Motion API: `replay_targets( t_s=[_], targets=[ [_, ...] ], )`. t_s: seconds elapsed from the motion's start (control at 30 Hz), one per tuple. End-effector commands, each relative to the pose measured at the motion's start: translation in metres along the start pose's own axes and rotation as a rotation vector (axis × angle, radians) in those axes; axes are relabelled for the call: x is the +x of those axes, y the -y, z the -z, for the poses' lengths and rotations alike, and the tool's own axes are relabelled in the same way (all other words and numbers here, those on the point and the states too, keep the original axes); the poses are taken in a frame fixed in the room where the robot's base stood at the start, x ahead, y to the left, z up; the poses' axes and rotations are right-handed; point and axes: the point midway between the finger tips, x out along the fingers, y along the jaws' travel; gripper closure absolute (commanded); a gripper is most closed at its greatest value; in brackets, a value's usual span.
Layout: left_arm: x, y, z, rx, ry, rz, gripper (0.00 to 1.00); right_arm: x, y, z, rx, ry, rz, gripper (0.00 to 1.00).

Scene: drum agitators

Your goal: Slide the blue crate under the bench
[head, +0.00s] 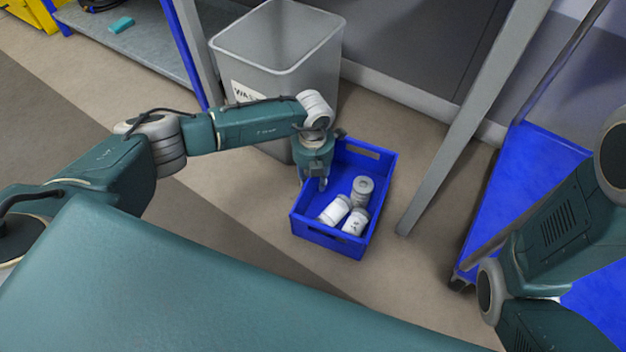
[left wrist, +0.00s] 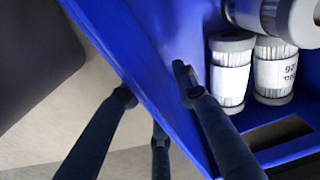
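The blue crate (head: 372,225) stands on the floor in the middle of the head view, with several white-and-grey cylinders (head: 335,210) in it. My left gripper (head: 312,182) points down at the crate's left wall. In the left wrist view, my left fingers (left wrist: 155,85) straddle the blue crate wall (left wrist: 150,65), one inside and others outside. They are spread wider than the rim, and I see no clear grip on it. My right arm is at the right edge; its gripper is out of view. Which structure is the bench is unclear; a slanting grey leg (head: 475,120) stands right of the crate.
A grey waste bin (head: 275,50) stands just behind the crate. A blue platform cart (head: 530,185) is at the right. A low grey shelf with a blue frame (head: 140,45) is at the upper left. Floor is open left of and in front of the crate.

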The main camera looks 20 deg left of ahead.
Motion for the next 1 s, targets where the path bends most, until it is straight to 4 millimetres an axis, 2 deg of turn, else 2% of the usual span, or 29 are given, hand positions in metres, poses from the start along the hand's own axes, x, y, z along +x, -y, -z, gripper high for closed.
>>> replay_targets(
  t_s=[0.17,0.4,0.6,0.77,1.0],
  targets=[
    [-0.025,-0.001,-0.002,0.0,0.005,0.001,0.71,0.0,0.0,0.0,-0.001,0.0,0.001,0.37],
    [-0.077,0.0,-0.002,0.001,0.006,0.001,0.71,0.0,0.0,0.0,-0.001,-0.001,0.003,0.37],
    [-0.108,-0.001,-0.002,-0.001,0.005,0.001,0.71,0.0,0.001,0.001,-0.001,-0.001,0.003,0.37],
    [-0.117,0.0,-0.001,-0.001,0.002,0.001,0.71,0.0,0.001,0.001,-0.002,-0.001,0.003,0.37],
    [-0.118,0.0,-0.001,-0.002,0.002,0.001,0.71,0.0,0.001,0.001,-0.002,-0.001,0.003,0.37]
  ],
)
